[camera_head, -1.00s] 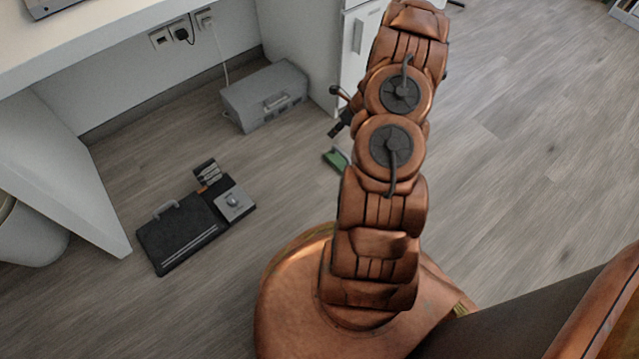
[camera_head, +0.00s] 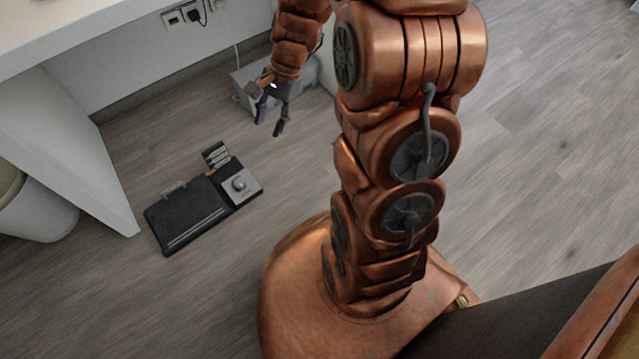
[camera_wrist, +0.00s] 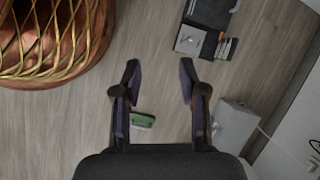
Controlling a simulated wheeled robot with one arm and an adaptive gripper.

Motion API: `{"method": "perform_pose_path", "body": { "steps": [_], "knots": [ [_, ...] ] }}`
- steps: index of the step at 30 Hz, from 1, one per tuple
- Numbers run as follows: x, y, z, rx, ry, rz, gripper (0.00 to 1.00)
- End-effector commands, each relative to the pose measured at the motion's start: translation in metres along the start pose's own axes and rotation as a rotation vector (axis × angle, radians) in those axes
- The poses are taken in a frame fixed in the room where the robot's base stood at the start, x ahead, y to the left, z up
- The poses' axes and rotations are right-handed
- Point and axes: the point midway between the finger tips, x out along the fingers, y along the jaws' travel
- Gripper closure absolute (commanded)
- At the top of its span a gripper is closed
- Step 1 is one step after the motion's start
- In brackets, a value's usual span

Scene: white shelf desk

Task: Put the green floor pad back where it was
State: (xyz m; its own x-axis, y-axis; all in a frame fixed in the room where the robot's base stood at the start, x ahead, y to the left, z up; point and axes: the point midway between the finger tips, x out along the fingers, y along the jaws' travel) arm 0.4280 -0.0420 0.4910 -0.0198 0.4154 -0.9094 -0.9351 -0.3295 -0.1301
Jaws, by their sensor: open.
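The green floor pad (camera_wrist: 142,121) lies on the floor in the wrist view, close beside the left finger in the picture and partly covered by it. In the head view it is hidden, apparently behind my arm. My gripper (camera_head: 269,126) is open and empty, pointing down above the floor in front of the grey box. In the wrist view my gripper (camera_wrist: 160,66) has its two fingers wide apart, with bare floor between the tips.
A black board with a grey knob unit (camera_head: 190,213) lies on the floor at left; its corner shows in the wrist view (camera_wrist: 207,16). The grey box (camera_head: 243,76) stands near the wall; it also shows in the wrist view (camera_wrist: 234,124). A white desk panel (camera_head: 75,150) and bin (camera_head: 38,212) stand at left.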

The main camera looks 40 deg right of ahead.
Motion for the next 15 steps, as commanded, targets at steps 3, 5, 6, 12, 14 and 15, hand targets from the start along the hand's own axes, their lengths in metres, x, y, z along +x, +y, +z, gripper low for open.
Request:
{"method": "perform_pose_path", "body": {
  "steps": [3, 5, 6, 12, 14, 15],
  "knots": [
    [-0.009, 0.017, 0.037, -0.172, 0.01, 0.061, 0.58],
    [-0.013, 0.027, 0.053, -0.256, 0.012, 0.094, 0.58],
    [-0.016, 0.036, 0.064, -0.312, 0.013, 0.118, 0.58],
    [-0.029, 0.079, 0.108, -0.58, 0.018, 0.234, 0.58],
    [-0.033, 0.094, 0.119, -0.657, 0.019, 0.27, 0.58],
    [-0.035, 0.105, 0.126, -0.707, 0.018, 0.297, 0.58]
  ]
}}
